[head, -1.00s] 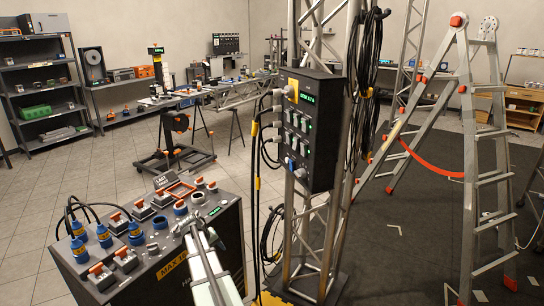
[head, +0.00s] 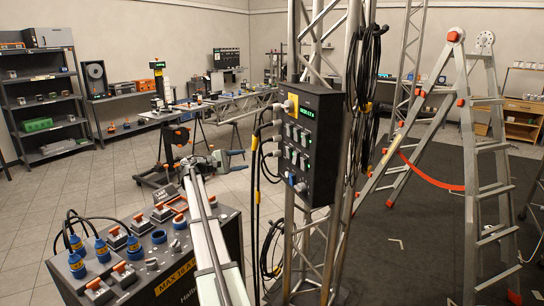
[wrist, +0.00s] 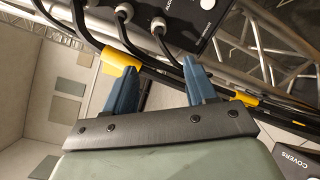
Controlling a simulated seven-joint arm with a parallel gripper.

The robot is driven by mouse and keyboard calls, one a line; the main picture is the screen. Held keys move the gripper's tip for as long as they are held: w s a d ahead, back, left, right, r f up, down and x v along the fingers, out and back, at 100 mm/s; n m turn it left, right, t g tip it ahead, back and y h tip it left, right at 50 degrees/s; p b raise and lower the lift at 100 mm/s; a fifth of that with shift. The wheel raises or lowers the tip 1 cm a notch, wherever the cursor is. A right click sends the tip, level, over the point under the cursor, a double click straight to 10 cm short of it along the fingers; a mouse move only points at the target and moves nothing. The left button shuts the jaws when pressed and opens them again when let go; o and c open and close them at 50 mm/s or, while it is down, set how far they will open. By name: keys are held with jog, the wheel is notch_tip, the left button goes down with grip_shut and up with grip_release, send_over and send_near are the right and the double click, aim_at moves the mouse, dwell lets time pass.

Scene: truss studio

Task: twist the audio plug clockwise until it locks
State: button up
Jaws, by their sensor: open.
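My gripper (wrist: 160,68) is open, its two blue fingers spread with no plug between them. In the head view my gripper (head: 242,160) is left of the black panel box (head: 312,140) on the truss. Several grey cable plugs enter the box's left side. In the wrist view, a plug with a pale collar (wrist: 158,24) sits in the box beside a partly cut-off label that seems to begin "AUD". It is beyond the fingertips, apart from them. I cannot tell for certain which plug is the audio plug.
Black cables (wrist: 150,55) with yellow wraps cross close to the fingers. The truss (head: 297,240) carries the box and hanging cable coils (head: 362,60). A dark console (head: 200,255) with blue plugs stands at lower left. A ladder (head: 480,150) stands at right.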

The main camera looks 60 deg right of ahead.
aim_at(277, 154)
jog(key=s+d+n, duration=0.2)
jog(key=s+d, duration=0.6)
jog(key=d, duration=0.3)
jog(key=shift+s+r+g, duration=0.2)
jog(key=shift+s+g, duration=0.05)
jog(key=shift+g, duration=0.15)
grip_shut()
dwell(0.6)
